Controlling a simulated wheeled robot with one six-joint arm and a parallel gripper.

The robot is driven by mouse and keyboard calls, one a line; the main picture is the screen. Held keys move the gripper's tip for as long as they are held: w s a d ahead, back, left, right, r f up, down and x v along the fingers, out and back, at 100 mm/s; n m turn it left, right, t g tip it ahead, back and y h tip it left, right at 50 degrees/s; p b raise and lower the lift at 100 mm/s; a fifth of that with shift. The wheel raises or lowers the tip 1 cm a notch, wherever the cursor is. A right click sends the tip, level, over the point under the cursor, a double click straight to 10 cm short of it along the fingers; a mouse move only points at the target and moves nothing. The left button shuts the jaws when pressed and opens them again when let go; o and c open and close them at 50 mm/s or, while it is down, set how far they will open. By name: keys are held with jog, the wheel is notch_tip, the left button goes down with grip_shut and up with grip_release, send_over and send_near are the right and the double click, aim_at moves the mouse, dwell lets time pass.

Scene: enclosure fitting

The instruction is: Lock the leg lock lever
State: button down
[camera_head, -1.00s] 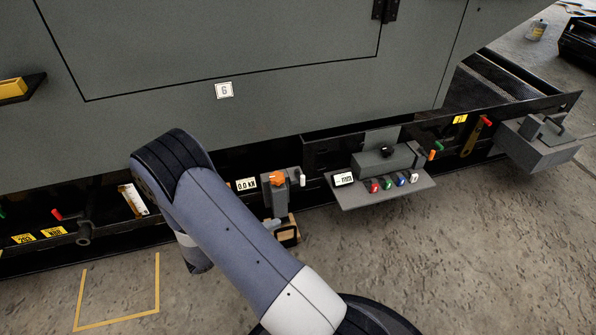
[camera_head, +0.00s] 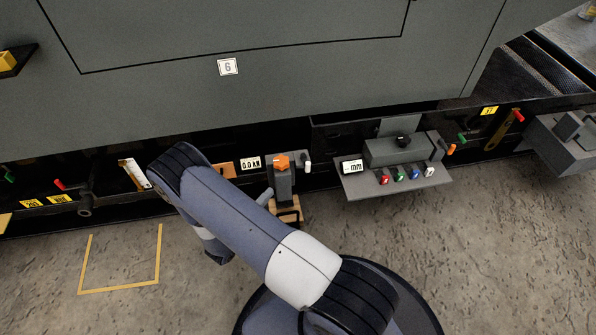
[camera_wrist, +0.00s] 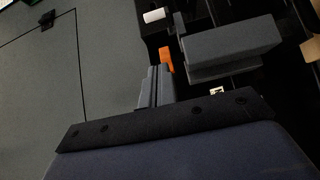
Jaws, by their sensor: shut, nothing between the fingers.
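No lever in view is labelled as the leg lock lever. A grey leg unit (camera_head: 285,184) on the enclosure's lower edge carries an orange knob (camera_head: 282,162) and a small white-tipped lever (camera_head: 307,161), which looks upright. In the wrist view the orange part (camera_wrist: 166,60) lies just beyond my gripper, the white tip (camera_wrist: 154,16) is higher, and the unit's grey body (camera_wrist: 231,46) is to the right. My gripper (camera_wrist: 158,70) is shut and empty; contact with the knob cannot be told. In the head view my arm hides it.
A control shelf (camera_head: 395,188) with coloured knobs juts out to the right of the leg unit. Red and green handles (camera_head: 60,185) line the dark lower rail. The large grey enclosure (camera_head: 150,100) stands above. Floor in front is clear, with yellow tape marks (camera_head: 120,290).

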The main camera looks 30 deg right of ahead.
jog(key=shift+d, duration=0.1)
jog(key=s+d+b+x, duration=0.1)
jog(key=b+x, duration=0.3)
jog(key=x, duration=0.8)
jog(key=shift+s+d, duration=0.45)
jog(key=shift+s, duration=0.1)
